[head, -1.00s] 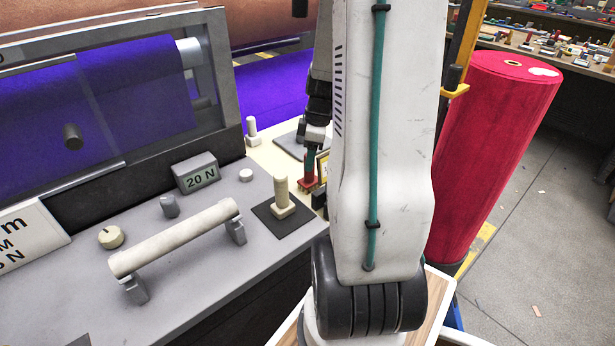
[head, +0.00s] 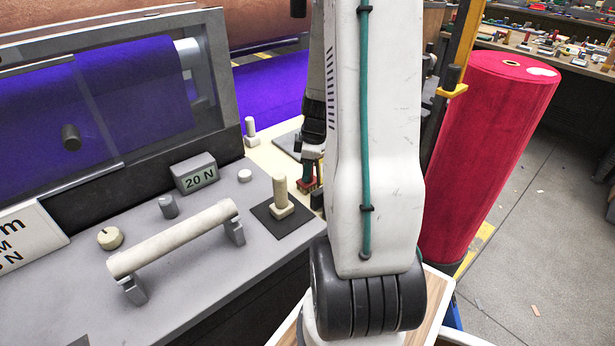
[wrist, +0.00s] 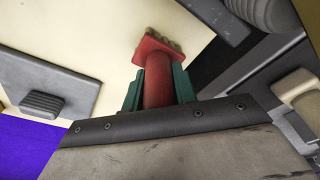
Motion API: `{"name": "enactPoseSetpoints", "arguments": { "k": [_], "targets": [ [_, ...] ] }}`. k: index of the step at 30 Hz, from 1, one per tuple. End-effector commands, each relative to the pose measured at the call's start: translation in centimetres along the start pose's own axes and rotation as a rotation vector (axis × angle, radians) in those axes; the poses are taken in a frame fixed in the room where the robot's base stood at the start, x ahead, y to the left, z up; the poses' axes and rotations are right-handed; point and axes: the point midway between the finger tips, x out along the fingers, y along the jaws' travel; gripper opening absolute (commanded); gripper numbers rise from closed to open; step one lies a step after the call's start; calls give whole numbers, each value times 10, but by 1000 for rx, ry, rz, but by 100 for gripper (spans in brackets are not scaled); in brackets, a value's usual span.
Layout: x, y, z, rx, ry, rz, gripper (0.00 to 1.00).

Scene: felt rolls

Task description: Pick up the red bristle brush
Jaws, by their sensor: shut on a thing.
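The red bristle brush (wrist: 152,56) is in the middle of the wrist view, with a round red handle, a red block and tan bristles at its far end. My gripper (wrist: 158,82) is shut on the handle, with one green finger on each side. In the head view, only a small red part of the brush (head: 305,184) shows below my gripper (head: 310,170), partly hidden by the fingers and arm. The brush is over or on a cream surface (head: 268,160); I cannot tell whether it touches.
A cream peg-like piece (head: 281,194) stands on a dark pad, close on the left. A grey bench with a cream roller (head: 175,238) and a 20 N block (head: 195,174) lies left. A large red felt roll (head: 490,150) stands right. A grey plate (wrist: 62,88) lies nearby.

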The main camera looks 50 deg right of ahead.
Motion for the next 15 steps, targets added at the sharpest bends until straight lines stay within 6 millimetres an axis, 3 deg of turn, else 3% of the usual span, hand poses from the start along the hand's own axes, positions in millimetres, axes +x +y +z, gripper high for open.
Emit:
{"name": "enactPoseSetpoints", "arguments": {
  "k": [7, 15],
  "targets": [
    [-11, 1, -2, 0, 1, 4, 5],
    [-64, 1, -10, -1, 2, 6, 5]
  ]
}}
